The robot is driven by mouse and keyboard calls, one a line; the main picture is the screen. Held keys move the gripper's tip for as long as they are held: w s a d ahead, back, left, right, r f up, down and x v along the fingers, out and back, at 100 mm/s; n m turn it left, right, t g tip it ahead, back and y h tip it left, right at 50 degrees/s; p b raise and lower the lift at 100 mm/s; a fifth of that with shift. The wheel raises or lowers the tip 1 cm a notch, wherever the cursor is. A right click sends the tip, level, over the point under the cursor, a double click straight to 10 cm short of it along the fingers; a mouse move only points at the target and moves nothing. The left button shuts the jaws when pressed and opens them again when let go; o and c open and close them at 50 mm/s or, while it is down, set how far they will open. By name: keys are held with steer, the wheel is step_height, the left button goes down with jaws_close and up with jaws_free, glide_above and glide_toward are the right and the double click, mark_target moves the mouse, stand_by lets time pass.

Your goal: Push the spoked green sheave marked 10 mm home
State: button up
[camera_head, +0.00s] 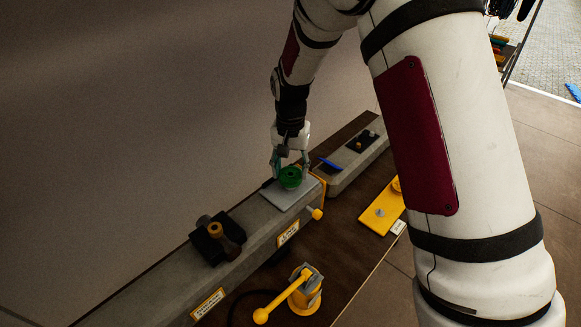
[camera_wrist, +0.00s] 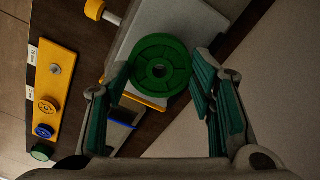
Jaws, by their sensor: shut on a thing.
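The green sheave (camera_head: 290,178) is between the fingers of my gripper (camera_head: 291,170), over a pale grey plate (camera_head: 283,199) on the long grey spar (camera_head: 262,216). In the wrist view the green sheave (camera_wrist: 161,50) shows a round rim and a dark hole in its middle. The fingers of my gripper (camera_wrist: 161,82) are shut on its sides. I cannot tell whether the sheave touches the plate. A pin under it is hidden, and no 10 mm mark is readable.
A black block with a brown knob (camera_head: 218,238) stands on the spar. A yellow lever device (camera_head: 301,293) stands in front. A yellow board (camera_head: 378,213) with a silver peg lies right; the wrist view shows this board (camera_wrist: 52,88) with small discs. A second grey piece (camera_head: 350,168) lies behind.

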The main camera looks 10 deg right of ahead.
steer(key=shift+f, duration=0.95)
steer(key=shift+f+b, duration=0.3)
steer(key=shift+f, duration=0.05)
steer(key=o, duration=1.3)
steer(key=shift+c, duration=0.2)
step_height(320, 180, up, 12)
